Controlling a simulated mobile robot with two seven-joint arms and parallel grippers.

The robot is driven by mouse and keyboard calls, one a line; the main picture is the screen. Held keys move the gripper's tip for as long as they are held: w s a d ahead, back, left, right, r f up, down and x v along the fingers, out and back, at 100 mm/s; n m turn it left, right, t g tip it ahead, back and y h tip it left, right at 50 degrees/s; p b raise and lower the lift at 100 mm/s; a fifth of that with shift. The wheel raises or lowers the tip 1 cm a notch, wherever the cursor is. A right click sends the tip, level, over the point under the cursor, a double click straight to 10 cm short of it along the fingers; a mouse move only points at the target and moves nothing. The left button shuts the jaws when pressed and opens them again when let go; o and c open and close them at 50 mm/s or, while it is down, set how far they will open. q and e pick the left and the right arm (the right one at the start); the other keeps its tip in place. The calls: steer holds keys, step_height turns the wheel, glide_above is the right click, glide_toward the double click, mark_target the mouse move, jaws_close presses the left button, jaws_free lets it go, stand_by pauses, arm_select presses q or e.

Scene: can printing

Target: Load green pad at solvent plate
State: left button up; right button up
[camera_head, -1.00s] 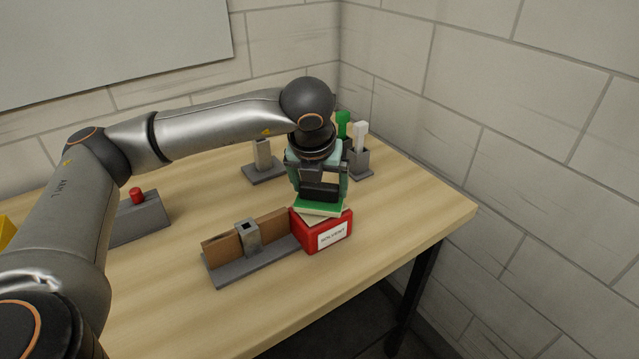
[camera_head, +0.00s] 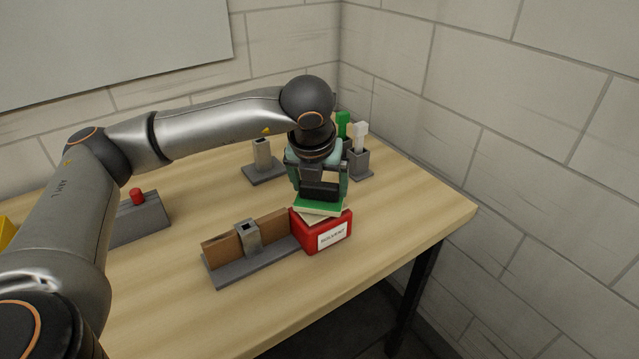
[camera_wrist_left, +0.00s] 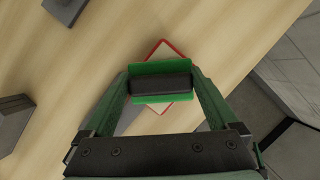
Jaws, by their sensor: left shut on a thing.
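The green pad (camera_head: 318,208) is a flat green slab with a dark block on top. My left gripper (camera_head: 320,187) is shut on that dark block and points down. The solvent plate (camera_head: 312,235) is a red box with a pale top and a white SOLVENT label. The pad lies right over its top; I cannot tell whether they touch. In the left wrist view, the green pad (camera_wrist_left: 158,67) sits between the fingers of the left gripper (camera_wrist_left: 162,85). The red rim of the solvent plate (camera_wrist_left: 163,44) shows around it, turned relative to the pad. My right gripper is not in view.
A grey stand with a brown board (camera_head: 222,243) is close left of the solvent plate. A grey holder (camera_head: 262,160) stands behind. A holder with green and white handles (camera_head: 360,160) stands back right. A grey box with a red button (camera_head: 138,215) is left. The table's right side is clear.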

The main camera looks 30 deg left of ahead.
mark_target(319, 184)
arm_select(q)
steer(key=shift+r+p, duration=1.6)
steer(key=shift+r, duration=1.7)
